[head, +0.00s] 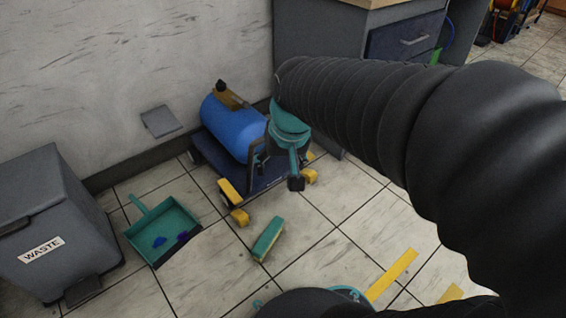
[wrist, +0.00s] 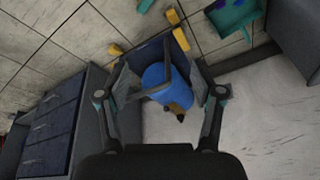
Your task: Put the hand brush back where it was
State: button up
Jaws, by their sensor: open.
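The hand brush (head: 268,239) is a teal block with a pale yellowish edge. It lies on the tiled floor, right of the dustpan and in front of the blue tank's cart. A small teal piece at the top edge of the wrist view looks like the brush (wrist: 145,5), mostly cut off. The teal dustpan (head: 162,234) lies on the floor with dark blue bits in it; it also shows in the wrist view (wrist: 236,16). My gripper (head: 275,170) is open and empty, over the cart and apart from the brush. Its spread fingers frame the tank in the wrist view (wrist: 162,80).
A grey waste bin (head: 58,235) stands at left, a drawer cabinet (head: 400,42) behind. Yellow floor tape (head: 391,275) is at lower right.

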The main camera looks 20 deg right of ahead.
jog(key=s+r+n+t, duration=0.2)
jog(key=s, duration=0.7)
jog(key=shift+r+h, duration=0.25)
jog(key=shift+h, duration=0.05)
jog(key=shift+s, duration=0.1)
